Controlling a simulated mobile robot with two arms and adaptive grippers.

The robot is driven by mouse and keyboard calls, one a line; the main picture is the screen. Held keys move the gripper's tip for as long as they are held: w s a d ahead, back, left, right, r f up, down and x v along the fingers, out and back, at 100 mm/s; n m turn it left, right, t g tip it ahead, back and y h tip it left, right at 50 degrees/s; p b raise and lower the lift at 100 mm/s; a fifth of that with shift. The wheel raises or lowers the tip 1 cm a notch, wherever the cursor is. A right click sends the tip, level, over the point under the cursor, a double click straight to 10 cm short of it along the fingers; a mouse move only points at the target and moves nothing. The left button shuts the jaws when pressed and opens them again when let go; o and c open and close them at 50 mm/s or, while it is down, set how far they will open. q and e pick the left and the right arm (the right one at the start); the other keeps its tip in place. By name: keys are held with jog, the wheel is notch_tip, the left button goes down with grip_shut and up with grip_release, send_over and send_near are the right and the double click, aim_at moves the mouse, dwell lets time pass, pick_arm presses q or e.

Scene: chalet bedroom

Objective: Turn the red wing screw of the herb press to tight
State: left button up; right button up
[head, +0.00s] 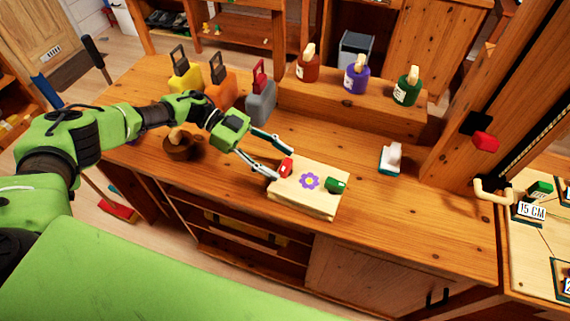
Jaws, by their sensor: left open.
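The herb press (303,198) is a pale wooden block with a purple flower on top, lying on the wooden bench. Its red wing screw (286,167) stands at the block's left back corner. A green wing screw (335,185) stands at its right side. My left gripper (283,157) comes in from the left with its fingers spread. The fingertips are close to the red wing screw, one on its far side and one on its near left side. I cannot tell whether they touch it. My right gripper is not in view.
Yellow, orange and grey padlock-like objects (261,103) stand at the back left. Brown, purple and green bottles (355,80) stand on a raised shelf behind. A brown round object (182,146) sits below my left arm. A white-and-green item (391,158) stands right of the press, with clear bench between.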

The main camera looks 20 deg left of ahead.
pick_arm(q)
jog(key=v, duration=0.9)
